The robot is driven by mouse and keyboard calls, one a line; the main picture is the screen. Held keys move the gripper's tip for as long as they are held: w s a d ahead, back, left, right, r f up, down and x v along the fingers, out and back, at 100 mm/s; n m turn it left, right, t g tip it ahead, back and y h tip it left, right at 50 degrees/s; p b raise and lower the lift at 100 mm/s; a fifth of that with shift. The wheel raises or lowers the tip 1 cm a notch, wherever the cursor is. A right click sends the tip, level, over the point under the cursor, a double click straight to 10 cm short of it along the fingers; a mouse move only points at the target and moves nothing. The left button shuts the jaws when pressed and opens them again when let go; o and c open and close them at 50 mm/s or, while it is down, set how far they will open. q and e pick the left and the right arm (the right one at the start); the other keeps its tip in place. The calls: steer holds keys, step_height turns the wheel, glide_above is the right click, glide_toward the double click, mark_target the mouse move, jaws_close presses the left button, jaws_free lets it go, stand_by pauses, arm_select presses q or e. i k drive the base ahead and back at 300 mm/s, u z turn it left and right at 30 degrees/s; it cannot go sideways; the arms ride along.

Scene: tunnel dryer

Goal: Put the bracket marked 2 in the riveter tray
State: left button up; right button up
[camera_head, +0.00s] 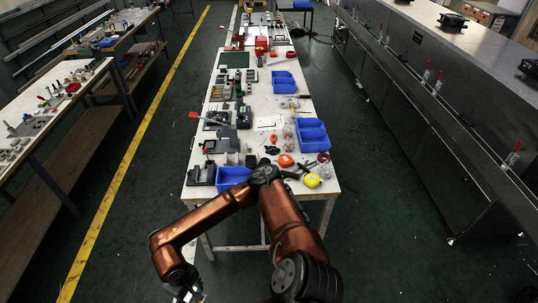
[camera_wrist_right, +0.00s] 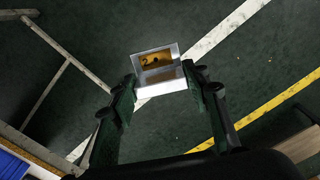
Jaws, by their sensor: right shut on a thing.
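My right gripper (camera_wrist_right: 160,78) is shut on a silvery angled bracket (camera_wrist_right: 158,88) in the right wrist view. The bracket's inner face is yellow-orange, with a dark mark that looks like a 2 and dark spots. It is held above the dark green floor, clear of any table. In the head view my right arm bends across to the left, with its gripper (camera_head: 188,291) low at the bottom edge, left of the long table's near end. I cannot tell which container is the riveter tray. My left gripper is not in view.
The long white table (camera_head: 262,104) holds blue bins (camera_head: 232,177), tools and a yellow round item (camera_head: 312,180). Shelved benches (camera_head: 60,95) stand at left, beyond a yellow floor line (camera_head: 120,175). A steel machine (camera_head: 440,110) fills the right. The floor aisles are clear.

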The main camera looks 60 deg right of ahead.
mark_target(210, 146)
steer(key=z, duration=1.65)
steer(key=i, duration=1.65)
